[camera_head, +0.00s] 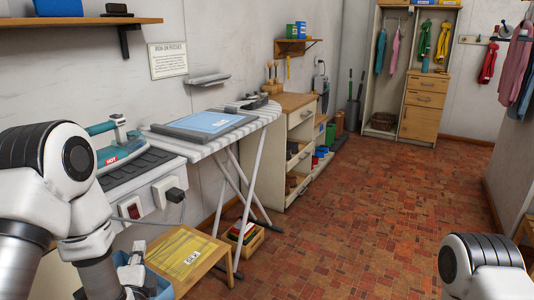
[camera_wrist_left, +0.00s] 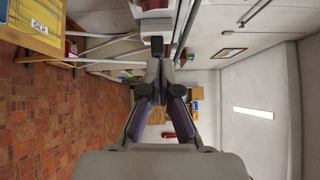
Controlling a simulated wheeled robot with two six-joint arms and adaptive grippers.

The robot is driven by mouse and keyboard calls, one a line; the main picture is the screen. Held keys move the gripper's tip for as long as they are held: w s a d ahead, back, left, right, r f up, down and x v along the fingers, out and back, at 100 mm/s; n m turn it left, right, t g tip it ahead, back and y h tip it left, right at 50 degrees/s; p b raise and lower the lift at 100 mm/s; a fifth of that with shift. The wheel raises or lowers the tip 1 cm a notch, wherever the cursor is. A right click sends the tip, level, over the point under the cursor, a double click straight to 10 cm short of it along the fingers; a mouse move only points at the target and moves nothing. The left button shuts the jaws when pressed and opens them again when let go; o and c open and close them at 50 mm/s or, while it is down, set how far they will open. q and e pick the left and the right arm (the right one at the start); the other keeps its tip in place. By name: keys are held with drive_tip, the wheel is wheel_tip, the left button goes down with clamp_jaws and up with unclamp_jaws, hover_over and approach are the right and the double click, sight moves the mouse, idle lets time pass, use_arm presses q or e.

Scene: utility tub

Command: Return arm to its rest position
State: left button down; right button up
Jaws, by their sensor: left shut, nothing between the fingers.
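My left gripper (camera_wrist_left: 162,72) shows in the middle of the left wrist view. Its dark fingers meet at the tips and nothing is between them. In the head view my left arm (camera_head: 42,160) comes in from the left edge, bends, and runs down to the bottom edge, in front of the ironing station. I cannot make out its fingers there. Part of my right arm (camera_head: 484,262) shows at the lower right; its gripper is outside the view.
A teal iron (camera_head: 118,150) sits by the ironing board (camera_head: 262,113). A yellow-topped stool (camera_head: 222,262) marked "SILK" stands low beside my left arm; it also shows in the wrist view (camera_wrist_left: 22,40). A blue tub (camera_head: 162,288) is nearby. The brick-patterned floor (camera_head: 345,220) is open ahead.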

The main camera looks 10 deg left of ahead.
use_arm(q)
drive_tip(key=s+d+f+n+g+h, duration=0.1)
drive_tip(key=s+d+f+g+h, duration=0.2)
drive_tip(key=f, duration=0.5)
drive_tip(key=s+d+f+g, duration=0.1)
drive_tip(key=s+f+g, duration=0.1)
drive_tip(key=s+f, duration=0.5)
drive_tip(key=s+d+f+n+g+h, duration=0.1)
drive_tip(key=d+f+g+h, duration=0.15)
drive_tip(key=f, duration=0.75)
drive_tip(key=s+d+f+n+g, duration=0.2)
drive_tip(key=s+f+n+g, duration=0.35)
drive_tip(key=s, duration=0.45)
drive_tip(key=s+d+f+n+g+h, duration=0.1)
drive_tip(key=s+d+f+n+g, duration=0.1)
drive_tip(key=s+n+g, duration=0.35)
wheel_tip(320, 180, up, 16)
drive_tip(key=s+n+t+p, duration=0.1)
drive_tip(key=n+p, duration=0.1)
drive_tip(key=p, duration=1.4)
drive_tip(key=shift+s+a+r+t+p, duration=0.2)
drive_tip(key=shift+a+t+p, duration=0.05)
drive_tip(key=shift+t+p, duration=0.1)
